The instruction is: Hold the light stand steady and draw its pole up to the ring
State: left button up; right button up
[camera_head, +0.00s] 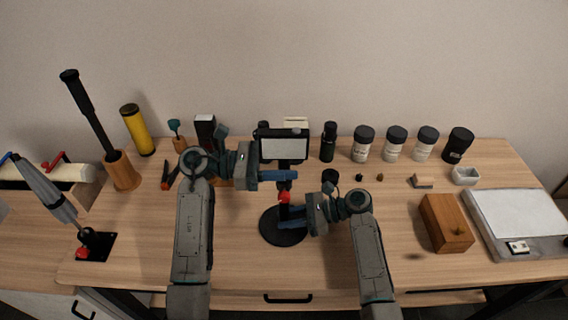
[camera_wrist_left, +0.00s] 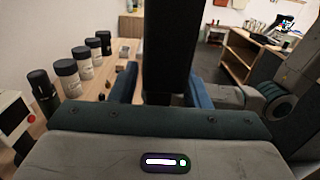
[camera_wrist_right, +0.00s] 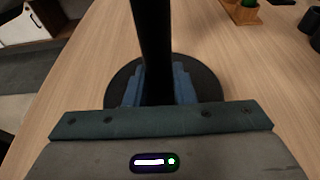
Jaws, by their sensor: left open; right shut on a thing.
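The black light stand stands upright mid-table, with a round base (camera_head: 272,236), a pole (camera_wrist_right: 152,40) and a lit panel head (camera_head: 284,148). A red knob (camera_head: 284,197) sits on its pole between my grippers. My left gripper (camera_head: 290,175) is open at the upper pole, below the head; its blue fingers lie either side of a dark upright part (camera_wrist_left: 170,45) in the left wrist view. My right gripper (camera_head: 284,218) is shut on the lower pole, just above the base. I cannot make out the ring.
Several labelled jars (camera_head: 395,143) stand at the back right. A wooden box (camera_head: 446,223) and a white-topped panel (camera_head: 518,218) lie on the right. A yellow cylinder (camera_head: 138,130), a wooden holder (camera_head: 122,171) and a leaning grey tool (camera_head: 46,188) are left. The front middle table is mostly clear.

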aim_at(283, 136)
pick_arm(q)
grip_shut()
notch_tip(283, 136, up, 8)
jog(key=shift+r, duration=0.1)
dwell(0.4)
grip_release()
jog(key=shift+a, duration=0.1)
jog(key=a, duration=1.1)
jog(key=shift+a, duration=0.4)
